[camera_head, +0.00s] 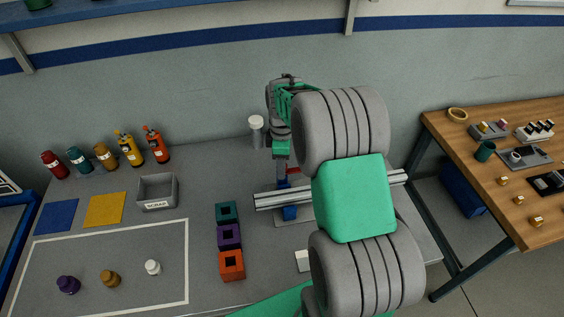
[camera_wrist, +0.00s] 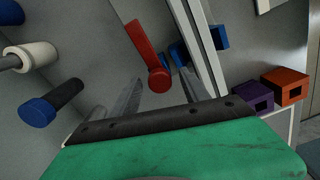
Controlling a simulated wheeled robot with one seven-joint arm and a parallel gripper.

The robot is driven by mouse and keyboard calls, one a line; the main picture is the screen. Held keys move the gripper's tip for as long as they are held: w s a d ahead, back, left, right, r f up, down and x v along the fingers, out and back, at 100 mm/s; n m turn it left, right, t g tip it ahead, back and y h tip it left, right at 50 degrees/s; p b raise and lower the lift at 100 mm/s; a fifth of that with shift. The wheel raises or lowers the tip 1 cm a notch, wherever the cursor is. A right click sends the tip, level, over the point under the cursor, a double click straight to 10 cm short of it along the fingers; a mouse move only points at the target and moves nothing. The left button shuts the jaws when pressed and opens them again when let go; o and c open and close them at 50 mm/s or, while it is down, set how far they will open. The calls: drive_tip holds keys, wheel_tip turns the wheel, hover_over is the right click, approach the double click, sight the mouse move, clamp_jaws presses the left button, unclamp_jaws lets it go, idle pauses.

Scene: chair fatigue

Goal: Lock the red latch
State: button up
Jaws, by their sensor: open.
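The red latch (camera_wrist: 140,42) is a bar with a round end in the middle of the wrist view. Its round end lies between the two fingers of my gripper (camera_wrist: 162,78). The fingers are apart, one on each side, and not visibly closed on it. I cannot tell whether they touch it. In the head view only a small red part of the latch (camera_head: 293,170) shows just below my gripper (camera_head: 281,157); my arm hides much of this area. Blue fixture parts (camera_wrist: 180,53) sit beside the latch, next to the pale rail.
The metal rail (camera_head: 268,200) crosses the fixture. A dark post with a blue end (camera_wrist: 50,103) stands left in the wrist view. Teal, purple and orange blocks (camera_head: 231,264) stand left of the fixture. A scrap bin (camera_head: 157,203) and several bottles are farther left.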

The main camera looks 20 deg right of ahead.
clamp_jaws()
idle(0.5)
idle(0.8)
